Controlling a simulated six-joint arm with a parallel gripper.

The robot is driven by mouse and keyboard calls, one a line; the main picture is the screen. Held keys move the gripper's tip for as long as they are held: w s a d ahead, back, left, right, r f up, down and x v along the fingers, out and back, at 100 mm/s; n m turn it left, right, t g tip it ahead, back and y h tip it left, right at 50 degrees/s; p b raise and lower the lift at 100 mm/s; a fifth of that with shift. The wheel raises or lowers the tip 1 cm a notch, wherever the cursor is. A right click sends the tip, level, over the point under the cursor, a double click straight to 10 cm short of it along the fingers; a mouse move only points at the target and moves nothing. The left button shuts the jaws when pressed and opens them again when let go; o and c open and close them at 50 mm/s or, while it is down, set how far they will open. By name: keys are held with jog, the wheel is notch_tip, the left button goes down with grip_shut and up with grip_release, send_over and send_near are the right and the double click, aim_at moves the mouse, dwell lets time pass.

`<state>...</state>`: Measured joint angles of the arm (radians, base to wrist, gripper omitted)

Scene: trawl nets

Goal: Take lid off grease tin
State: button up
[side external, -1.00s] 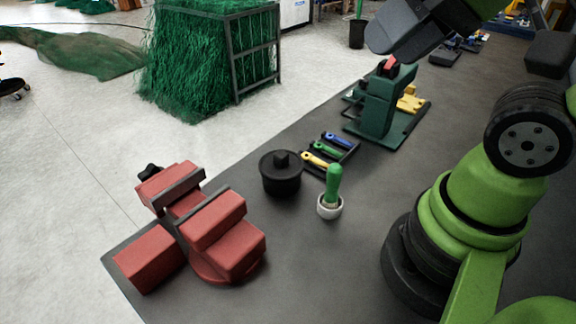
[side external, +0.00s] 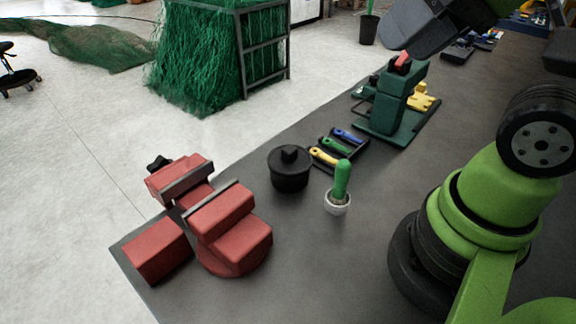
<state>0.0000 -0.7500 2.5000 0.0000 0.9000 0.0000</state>
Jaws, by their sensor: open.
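The grease tin (side external: 290,178) is a squat, round black tin standing upright on the dark workbench.
A white cup with a green-handled brush (side external: 340,185) stands close right of the tin. A tray of coloured tools (side external: 338,148) lies behind it. A red vise (side external: 225,225) is at left front. The green machine (side external: 393,105) stands behind right. Bench in front of the tin is clear.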

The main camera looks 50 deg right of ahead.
jog(key=shift+o, duration=1.2)
jog(key=n+g+h, duration=0.2)
jog(key=n+g, duration=0.2)
jog(key=g, duration=0.3)
send_over(290, 148)
notch_tip(290, 148, down, 19)
jog(key=shift+s+a+r, duration=0.1)
jog(key=shift+s, duration=0.05)
jog(key=shift+f, duration=3.05)
jog(key=c, duration=1)
